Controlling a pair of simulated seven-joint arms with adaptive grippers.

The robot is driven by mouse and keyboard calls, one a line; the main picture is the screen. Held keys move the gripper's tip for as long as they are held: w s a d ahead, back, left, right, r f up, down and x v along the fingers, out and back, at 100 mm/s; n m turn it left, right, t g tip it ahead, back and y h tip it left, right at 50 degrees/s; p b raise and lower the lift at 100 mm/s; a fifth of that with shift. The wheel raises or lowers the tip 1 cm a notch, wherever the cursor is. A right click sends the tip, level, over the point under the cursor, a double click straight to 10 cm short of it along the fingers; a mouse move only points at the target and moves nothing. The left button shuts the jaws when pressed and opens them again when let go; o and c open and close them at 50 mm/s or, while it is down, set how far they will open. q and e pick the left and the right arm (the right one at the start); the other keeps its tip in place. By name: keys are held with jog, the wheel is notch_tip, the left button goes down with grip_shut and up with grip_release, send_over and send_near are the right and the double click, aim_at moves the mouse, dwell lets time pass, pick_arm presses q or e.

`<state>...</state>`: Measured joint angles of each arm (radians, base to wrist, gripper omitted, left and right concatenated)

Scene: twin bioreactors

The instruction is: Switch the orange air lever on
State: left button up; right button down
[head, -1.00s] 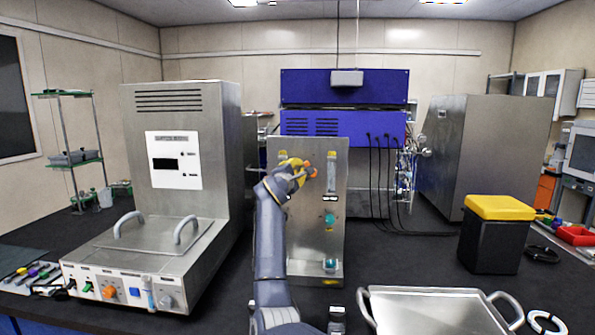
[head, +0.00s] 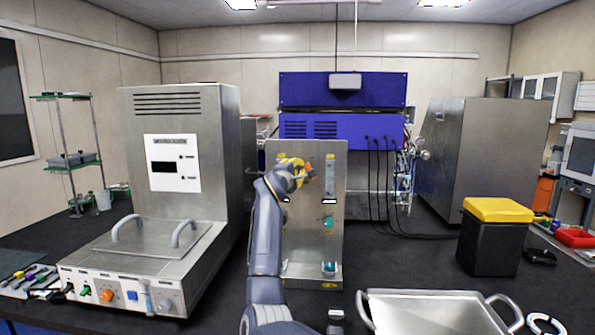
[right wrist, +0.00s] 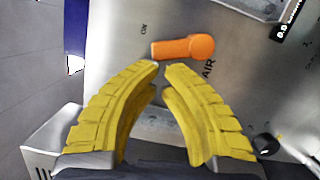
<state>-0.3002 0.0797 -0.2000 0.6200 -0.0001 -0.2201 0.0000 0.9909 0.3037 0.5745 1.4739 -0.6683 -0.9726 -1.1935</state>
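The orange air lever (right wrist: 185,47) is on the upright metal panel (right wrist: 110,30). In the right wrist view its round end is at the right and its handle points left, its tip below and beside the "ON" mark. The "AIR" lettering is below its round end. My right gripper (right wrist: 161,67) has yellow fingers with tips almost together and nothing seen between them. The tips are just below the handle; I cannot tell whether they touch it. In the head view this gripper (head: 296,173) is at the panel's upper part, partly covering the lever. My left gripper is not in view.
A metal unit with two handles (head: 190,270) stands left of the panel. A metal tray (head: 435,312) lies at the front right, and a black bin with a yellow lid (head: 497,240) stands beyond it. A black knob (right wrist: 266,144) is right of my fingers in the wrist view.

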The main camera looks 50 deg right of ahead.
jog(key=shift+s+d+r+m, duration=0.1)
jog(key=shift+s+r+m, duration=0.15)
jog(key=shift+m, duration=0.4)
jog(key=shift+s+d+r+m, duration=0.15)
jog(key=shift+r+m, duration=0.1)
jog(key=shift+m, duration=0.4)
dwell(2.3)
dwell(0.4)
jog(key=v, duration=1.2)
jog(key=shift+r, duration=0.25)
